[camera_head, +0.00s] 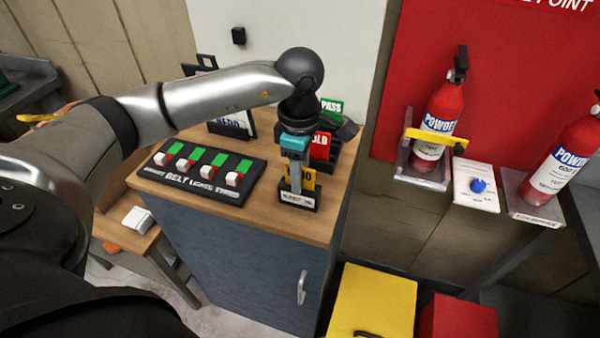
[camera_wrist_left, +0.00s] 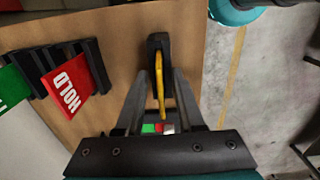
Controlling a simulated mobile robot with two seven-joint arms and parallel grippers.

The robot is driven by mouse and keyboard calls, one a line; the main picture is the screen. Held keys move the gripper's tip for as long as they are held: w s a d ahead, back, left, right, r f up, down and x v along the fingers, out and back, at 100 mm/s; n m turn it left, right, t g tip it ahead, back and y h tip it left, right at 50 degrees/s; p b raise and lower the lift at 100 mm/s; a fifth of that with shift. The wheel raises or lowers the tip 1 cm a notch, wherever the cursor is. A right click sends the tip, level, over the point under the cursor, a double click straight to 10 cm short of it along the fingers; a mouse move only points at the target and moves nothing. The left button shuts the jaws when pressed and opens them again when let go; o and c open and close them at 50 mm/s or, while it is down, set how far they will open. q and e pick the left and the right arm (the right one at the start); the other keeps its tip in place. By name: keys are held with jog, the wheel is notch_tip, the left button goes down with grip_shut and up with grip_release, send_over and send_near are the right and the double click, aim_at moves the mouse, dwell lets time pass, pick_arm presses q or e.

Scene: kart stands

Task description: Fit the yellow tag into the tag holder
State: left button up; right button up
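The yellow tag (camera_head: 307,180) stands upright at the black tag holder (camera_head: 299,197) near the front right of the cabinet top. In the left wrist view the yellow tag (camera_wrist_left: 158,82) shows edge-on, in line with the dark holder (camera_wrist_left: 158,43). Its lower edge appears to be in the holder's slot, but the seating depth is hidden. My left gripper (camera_head: 295,180) points down over the holder. In the wrist view its fingers (camera_wrist_left: 161,88) stand on either side of the tag, with gaps visible. My right gripper is in neither view.
A rack behind the holder carries a red HOLD tag (camera_head: 320,146) and a green PASS tag (camera_head: 331,107). A belt lights switch panel (camera_head: 200,180) lies to the left. Fire extinguishers (camera_head: 440,110) stand right, beyond the cabinet's edge.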

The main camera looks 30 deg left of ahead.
pick_arm(q)
jog(key=shift+s, duration=0.1)
notch_tip(320, 180, up, 15)
jog(key=p, duration=0.1)
jog(key=shift+r, duration=0.15)
dwell(0.7)
